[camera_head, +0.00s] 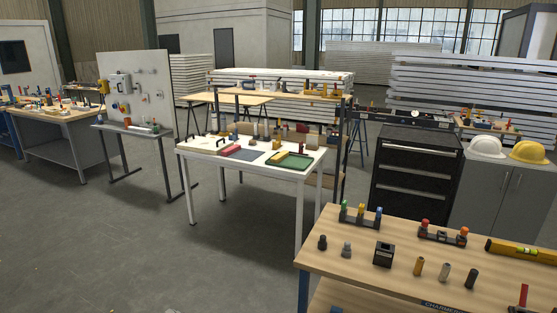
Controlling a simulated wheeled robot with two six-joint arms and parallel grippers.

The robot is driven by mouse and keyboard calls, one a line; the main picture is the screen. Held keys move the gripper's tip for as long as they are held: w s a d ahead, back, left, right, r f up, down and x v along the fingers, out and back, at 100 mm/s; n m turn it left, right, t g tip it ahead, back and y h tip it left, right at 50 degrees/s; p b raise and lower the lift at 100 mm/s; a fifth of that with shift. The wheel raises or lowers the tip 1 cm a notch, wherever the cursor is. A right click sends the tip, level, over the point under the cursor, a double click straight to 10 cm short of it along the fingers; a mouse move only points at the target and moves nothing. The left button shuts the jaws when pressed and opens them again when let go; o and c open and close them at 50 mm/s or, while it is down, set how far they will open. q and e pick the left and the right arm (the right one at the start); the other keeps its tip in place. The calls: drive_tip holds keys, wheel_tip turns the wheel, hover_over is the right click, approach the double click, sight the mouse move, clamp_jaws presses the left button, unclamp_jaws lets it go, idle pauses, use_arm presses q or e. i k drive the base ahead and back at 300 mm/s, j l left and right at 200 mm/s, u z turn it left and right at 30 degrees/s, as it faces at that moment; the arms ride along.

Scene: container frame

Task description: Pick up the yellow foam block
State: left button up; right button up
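A small yellow item (277,145) stands on the white table (190,150) in the middle distance, behind the green tray. It is too small to tell for sure whether it is the yellow foam block. Neither of my grippers is in view.
The white table also holds a red block (233,146), a grey mat (244,154) and a green tray (291,167). A wooden workbench (340,262) with fittings and a yellow spirit level (521,250) stands at the front right. Open concrete floor (130,245) lies at the front left.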

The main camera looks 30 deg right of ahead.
sight(282, 155)
drive_tip(key=i+u, duration=0.15)
drive_tip(key=i, duration=0.6)
drive_tip(key=i+l+u, duration=0.15)
drive_tip(key=i, duration=0.6)
drive_tip(key=i+z, duration=0.2)
drive_tip(key=i, duration=0.35)
drive_tip(key=i+z, duration=0.25)
drive_tip(key=i, duration=0.25)
drive_tip(key=i+j+z, duration=0.2)
drive_tip(key=i, duration=0.3)
drive_tip(key=i+z, duration=0.45)
drive_tip(key=i+j+z, duration=0.15)
drive_tip(key=z, duration=0.3)
drive_tip(key=i+j+z, duration=0.25)
drive_tip(key=z, duration=0.25)
drive_tip(key=i+j+z, duration=0.3)
drive_tip(key=z, duration=0.15)
drive_tip(key=i+j+z, duration=0.2)
drive_tip(key=j+z, duration=0.15)
drive_tip(key=i+j+z, duration=0.2)
drive_tip(key=j+z, duration=0.15)
drive_tip(key=i+j+z, duration=0.1)
drive_tip(key=j+z, duration=0.6)
drive_tip(key=j, duration=0.2)
